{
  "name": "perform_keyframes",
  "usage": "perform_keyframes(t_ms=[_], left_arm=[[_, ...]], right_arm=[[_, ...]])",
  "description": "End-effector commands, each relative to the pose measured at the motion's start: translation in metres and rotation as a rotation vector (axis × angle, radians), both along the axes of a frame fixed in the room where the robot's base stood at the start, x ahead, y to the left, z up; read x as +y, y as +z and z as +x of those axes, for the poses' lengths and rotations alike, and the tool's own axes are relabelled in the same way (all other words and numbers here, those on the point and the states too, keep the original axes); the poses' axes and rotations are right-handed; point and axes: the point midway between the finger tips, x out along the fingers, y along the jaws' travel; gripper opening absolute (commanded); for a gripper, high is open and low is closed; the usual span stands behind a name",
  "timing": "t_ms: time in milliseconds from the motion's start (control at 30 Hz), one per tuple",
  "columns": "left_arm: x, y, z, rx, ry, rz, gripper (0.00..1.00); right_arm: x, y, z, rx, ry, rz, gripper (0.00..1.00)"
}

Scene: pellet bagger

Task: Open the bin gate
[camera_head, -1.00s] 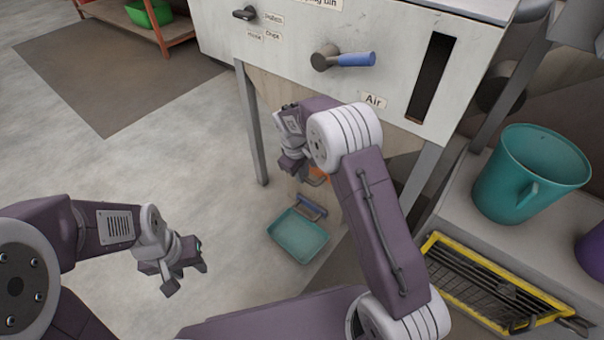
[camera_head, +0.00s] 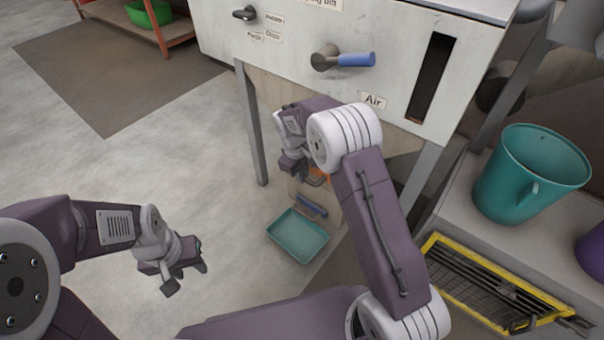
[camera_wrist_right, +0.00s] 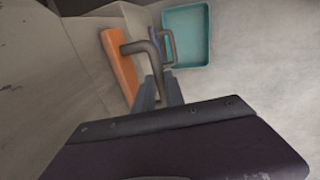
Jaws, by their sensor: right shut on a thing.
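The bin gate is an orange plate (camera_wrist_right: 122,68) with a grey bent handle (camera_wrist_right: 152,56), low on the bin's underside in the right wrist view. In the head view only a bit of the orange gate (camera_head: 318,177) shows behind my right arm. My right gripper (camera_wrist_right: 160,92) is shut on the gate's handle. In the head view the right gripper (camera_head: 294,166) is under the bin, its fingertips partly hidden. My left gripper (camera_head: 187,280) is open and empty over the bare floor at the left.
A teal tray (camera_head: 299,236) lies below the gate, with a blue-grey handle (camera_head: 312,207) beside it. The bin's panel (camera_head: 400,60) carries a blue-handled air lever (camera_head: 355,59). A teal bucket (camera_head: 530,175) and a yellow-framed grate (camera_head: 490,285) are at the right. Floor at the left is clear.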

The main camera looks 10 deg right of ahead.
Motion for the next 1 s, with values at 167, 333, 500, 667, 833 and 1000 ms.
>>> perform_keyframes(t_ms=[167,333,500,667,833,1000], left_arm=[[0.000,0.000,0.000,0.000,0.000,0.000,0.40],[0.000,0.018,0.000,0.000,0.000,0.000,0.40],[0.000,0.034,0.000,0.000,0.000,0.000,0.40],[0.000,0.037,0.000,0.000,0.000,0.000,0.40],[0.000,0.036,0.000,0.000,0.000,0.000,0.40],[0.000,0.036,0.000,0.000,0.000,0.000,0.40]], right_arm=[[0.000,0.000,0.000,0.000,0.000,0.000,0.00],[0.018,0.006,-0.014,0.004,0.005,-0.002,0.00],[0.045,0.004,-0.035,0.003,0.005,-0.001,0.00],[0.056,0.001,-0.044,0.001,0.001,0.001,0.00],[0.057,0.000,-0.044,0.000,0.000,0.001,0.00],[0.057,0.000,-0.044,-0.001,0.000,0.001,0.31]])
